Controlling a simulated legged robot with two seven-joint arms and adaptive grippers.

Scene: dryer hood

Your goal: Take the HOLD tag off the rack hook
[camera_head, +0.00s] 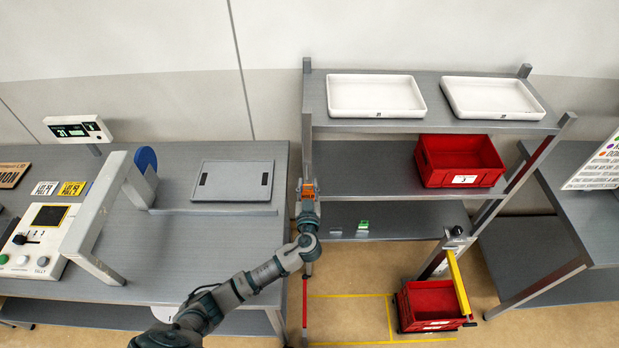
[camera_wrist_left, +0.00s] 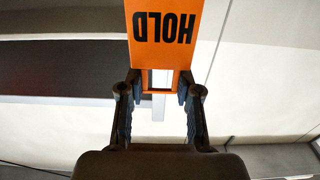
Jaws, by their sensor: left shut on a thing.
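The orange HOLD tag (camera_head: 308,188) is at the left front post of the rack (camera_head: 307,110) in the head view. In the left wrist view the tag (camera_wrist_left: 165,32) fills the top middle, its lettering upside down. My left gripper (camera_head: 307,203) is shut on the tag. In the wrist view its two fingers (camera_wrist_left: 158,92) stand on either side of the tag's narrower slotted end. The hook is hidden, so I cannot tell whether the tag hangs on it. My right gripper is not in view.
White trays (camera_head: 376,96) stand on the top shelf and a red bin (camera_head: 458,160) on the middle one. A small green item (camera_head: 363,227) lies on the lower shelf. Another red crate (camera_head: 428,306) is on the floor. A workbench (camera_head: 230,240) is at left.

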